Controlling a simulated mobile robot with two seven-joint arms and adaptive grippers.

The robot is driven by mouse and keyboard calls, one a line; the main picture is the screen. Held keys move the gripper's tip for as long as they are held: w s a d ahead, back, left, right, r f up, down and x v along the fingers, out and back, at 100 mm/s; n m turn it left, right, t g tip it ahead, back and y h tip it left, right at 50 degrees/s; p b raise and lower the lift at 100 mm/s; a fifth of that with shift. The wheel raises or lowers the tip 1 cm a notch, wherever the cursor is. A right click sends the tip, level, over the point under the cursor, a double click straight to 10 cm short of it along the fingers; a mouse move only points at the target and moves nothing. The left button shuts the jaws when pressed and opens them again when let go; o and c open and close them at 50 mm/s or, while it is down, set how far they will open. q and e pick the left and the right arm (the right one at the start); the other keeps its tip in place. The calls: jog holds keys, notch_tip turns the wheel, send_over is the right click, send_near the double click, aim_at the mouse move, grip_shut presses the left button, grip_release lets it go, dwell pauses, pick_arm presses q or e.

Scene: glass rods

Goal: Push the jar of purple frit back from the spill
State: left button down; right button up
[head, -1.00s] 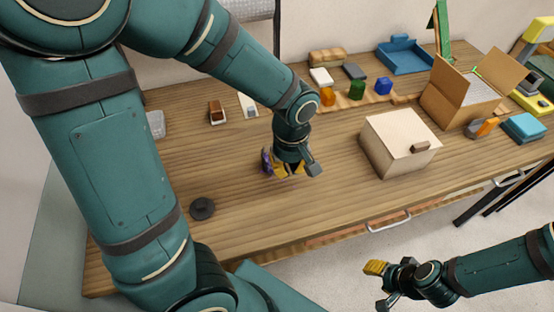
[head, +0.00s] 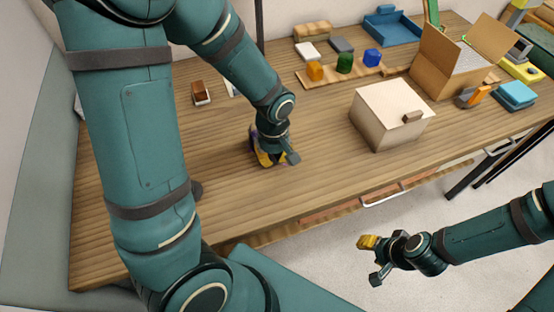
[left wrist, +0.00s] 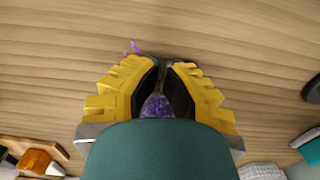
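My left gripper (head: 275,160) is low over the wooden table. In the left wrist view its two yellow fingers (left wrist: 163,64) have dark inner faces and tips close together with a narrow gap. Purple frit (left wrist: 157,106) shows in this gap, partly hidden by the fingers and palm; the jar's walls are not clear. In the head view only a purple edge (head: 252,136) shows, left of the gripper. I cannot tell whether the fingers grip the jar. A small purple spill (left wrist: 133,47) lies just beyond the fingertips. My right gripper (head: 371,260) is open and empty, off the table's front edge.
A pale lidded box (head: 382,112) stands right of the left gripper. Orange (head: 315,71), green (head: 345,63) and blue (head: 372,56) jars stand on a wooden strip behind. An open cardboard box (head: 437,70) is at the right. The table between gripper and pale box is clear.

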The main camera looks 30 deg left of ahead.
pick_arm(q)
jog(key=shift+w+a, duration=0.4)
jog(key=shift+a, duration=0.05)
jog(key=w+a, duration=0.3)
jog(key=w+a+p, duration=0.1)
jog(key=w+a, duration=0.2)
jog(key=a, duration=0.1)
jog(key=w+a, duration=0.3)
jog(key=a, duration=0.1)
jog(key=shift+w+p, duration=0.15)
jog(key=shift+p, duration=0.25)
pick_arm(e)
jog(key=shift+s+r, duration=0.15)
jog(key=shift+r, duration=0.75)
pick_arm(q)
jog(key=shift+d, duration=0.1)
